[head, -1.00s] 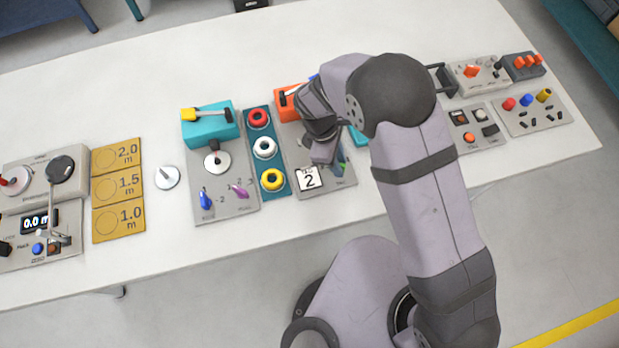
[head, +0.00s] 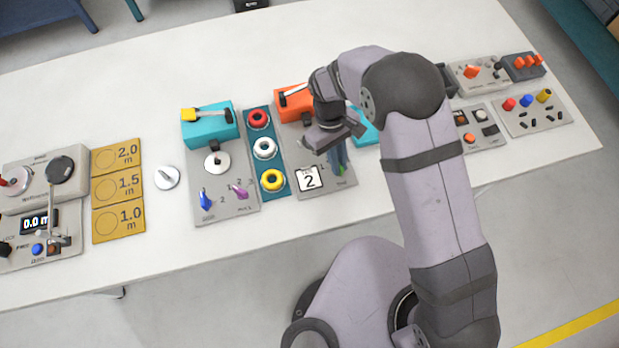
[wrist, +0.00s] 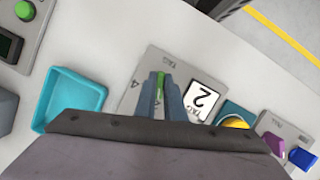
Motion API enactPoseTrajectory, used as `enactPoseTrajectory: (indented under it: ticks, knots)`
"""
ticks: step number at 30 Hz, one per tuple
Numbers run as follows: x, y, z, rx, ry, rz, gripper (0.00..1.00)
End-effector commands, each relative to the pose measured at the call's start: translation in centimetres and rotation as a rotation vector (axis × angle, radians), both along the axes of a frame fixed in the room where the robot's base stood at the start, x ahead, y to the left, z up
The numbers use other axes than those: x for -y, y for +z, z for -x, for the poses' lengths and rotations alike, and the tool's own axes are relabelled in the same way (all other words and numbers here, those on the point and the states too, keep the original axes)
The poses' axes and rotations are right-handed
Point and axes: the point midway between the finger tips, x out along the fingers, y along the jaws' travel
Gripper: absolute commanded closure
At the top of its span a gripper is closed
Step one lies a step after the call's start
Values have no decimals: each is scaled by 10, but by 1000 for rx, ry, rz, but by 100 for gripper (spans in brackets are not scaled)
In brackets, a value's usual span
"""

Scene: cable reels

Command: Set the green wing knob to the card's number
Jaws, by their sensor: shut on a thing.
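The green wing knob (wrist: 160,82) stands upright between my gripper's two blue-grey fingers (wrist: 160,98) in the wrist view. My gripper is shut on it. In the head view the fingers (head: 339,158) come down on the right part of a grey plate, and a bit of the green knob (head: 341,169) shows at their tips. The white card (head: 310,179) reads 2 under a TAG heading and lies left of the knob; it also shows in the wrist view (wrist: 203,99). A 4 is printed left of the knob in the wrist view. The knob's exact pointing is partly hidden.
In the wrist view a teal tray (wrist: 72,97) lies left of the plate, and a purple knob (wrist: 275,143) and a blue knob (wrist: 302,158) lie right. In the head view a column of red, white and yellow rings (head: 272,180) stands left, and an orange box (head: 293,103) behind.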

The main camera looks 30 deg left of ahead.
Motion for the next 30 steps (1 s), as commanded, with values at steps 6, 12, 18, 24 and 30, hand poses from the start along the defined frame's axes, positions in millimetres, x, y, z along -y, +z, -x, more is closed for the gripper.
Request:
enactPoseTrajectory:
  ticks: [6,12,18,24,30]
  knots:
    - [0,0,0,0,3,-1,74]
    - [0,0,0,1,4,-1,74]
    - [0,12,0,1,5,-1,74]
    - [0,42,0,1,5,-1,74]
    - [0,68,0,0,5,0,74]
